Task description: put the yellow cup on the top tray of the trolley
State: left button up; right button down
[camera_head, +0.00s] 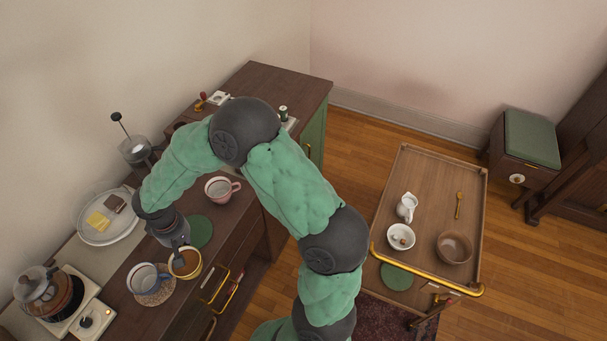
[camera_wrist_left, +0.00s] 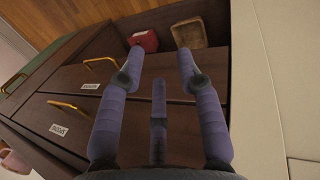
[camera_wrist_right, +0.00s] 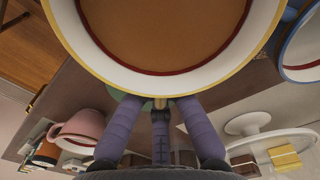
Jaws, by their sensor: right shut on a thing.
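The yellow cup (camera_head: 185,264), with a yellow rim and something brown inside, is at the counter's front edge beside the blue cup. It fills the top of the right wrist view (camera_wrist_right: 165,40). My right gripper (camera_wrist_right: 157,103) is shut on the yellow cup; my wrist partly hides the hold in the head view. I cannot tell whether the cup touches the counter. The trolley (camera_head: 430,165) stands at the right with its wooden top tray. My left gripper (camera_wrist_left: 158,65) is open and empty in front of labelled drawers, and does not show in the head view.
The blue cup (camera_head: 143,277) is close by, with the pink cup (camera_head: 218,190) and green coaster (camera_head: 201,226) farther back. The tray holds a white jug (camera_head: 406,207), white bowl (camera_head: 401,237), brown bowl (camera_head: 454,247), spoon (camera_head: 459,204) and green mat (camera_head: 397,277). Its back part is clear.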

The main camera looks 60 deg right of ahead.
aim_at(430, 181)
jog(key=k+z, duration=0.1)
jog(key=k, duration=0.55)
jog(key=l+z, duration=0.15)
jog(key=z, duration=1.05)
jog(key=i+l+z, duration=0.2)
jog(key=i+l, duration=0.45)
